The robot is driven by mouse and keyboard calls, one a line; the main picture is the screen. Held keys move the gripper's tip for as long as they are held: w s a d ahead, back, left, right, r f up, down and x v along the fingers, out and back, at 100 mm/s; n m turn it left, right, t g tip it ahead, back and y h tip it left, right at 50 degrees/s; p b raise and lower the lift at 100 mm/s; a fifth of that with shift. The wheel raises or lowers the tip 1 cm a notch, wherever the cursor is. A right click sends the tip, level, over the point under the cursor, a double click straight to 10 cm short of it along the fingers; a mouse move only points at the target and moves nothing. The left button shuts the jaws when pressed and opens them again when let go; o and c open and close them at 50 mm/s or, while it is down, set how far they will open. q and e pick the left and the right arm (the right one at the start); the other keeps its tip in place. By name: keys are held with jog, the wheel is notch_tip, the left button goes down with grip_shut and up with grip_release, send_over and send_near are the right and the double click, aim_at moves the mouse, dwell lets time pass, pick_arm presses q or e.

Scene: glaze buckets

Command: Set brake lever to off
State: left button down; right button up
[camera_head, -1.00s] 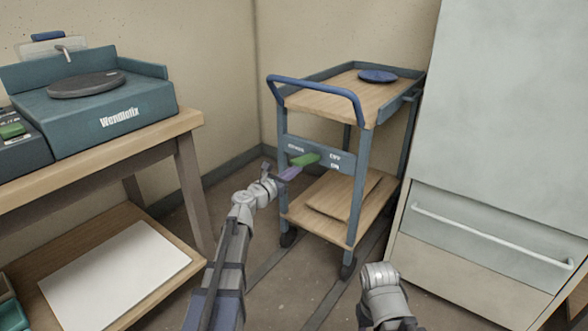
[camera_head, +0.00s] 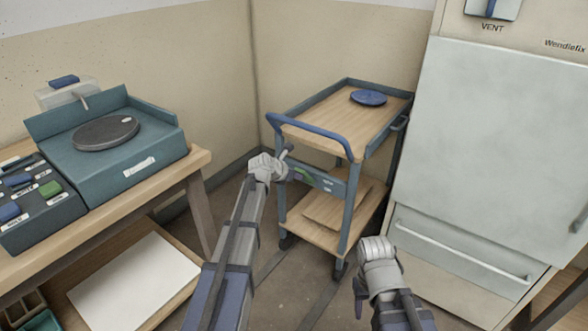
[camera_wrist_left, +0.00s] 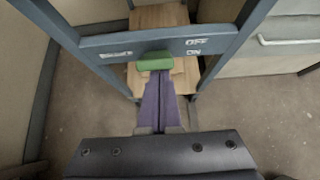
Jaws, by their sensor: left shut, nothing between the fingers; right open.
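The brake lever is a green handle (camera_wrist_left: 155,61) on the grey-blue crossbar panel of the cart (camera_wrist_left: 110,42), beside the printed OFF and ON labels. In the left wrist view it sits lower than both labels; I cannot tell exactly which one it is set to.
The cart has a blue push handle (camera_head: 310,130) and a blue disc (camera_head: 368,97) on top. A tall pale cabinet (camera_head: 500,140) stands close on its right. A wooden workbench (camera_head: 195,160) with a teal wheel machine (camera_head: 150,150) is on the left.

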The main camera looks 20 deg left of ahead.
pick_arm(q)
jog(key=shift+w+d+r+g+p, duration=0.15)
jog(key=shift+w+r+p, duration=0.1)
jog(key=shift+w+r, duration=0.15)
jog(key=shift+w+d+r+g+p, duration=0.15)
jog(key=shift+w+r+p, duration=0.15)
jog(key=shift+r, duration=0.15)
jog(key=shift+w+d+r+p, duration=0.25)
jog(key=shift+w+r+p, duration=0.25)
jog(key=shift+w, duration=0.35)
jog(key=shift+w+d+r, duration=0.2)
jog(key=shift+w+r, duration=0.15)
jog(key=shift+w, duration=0.3)
pick_arm(e)
jog(key=shift+a+r, duration=0.1)
jog(key=shift+r, duration=2)
pick_arm(q)
jog(key=shift+w+d+r+p, duration=0.1)
jog(key=shift+w+p, duration=0.1)
jog(key=shift+p, duration=0.1)
jog(key=shift+s, duration=0.1)
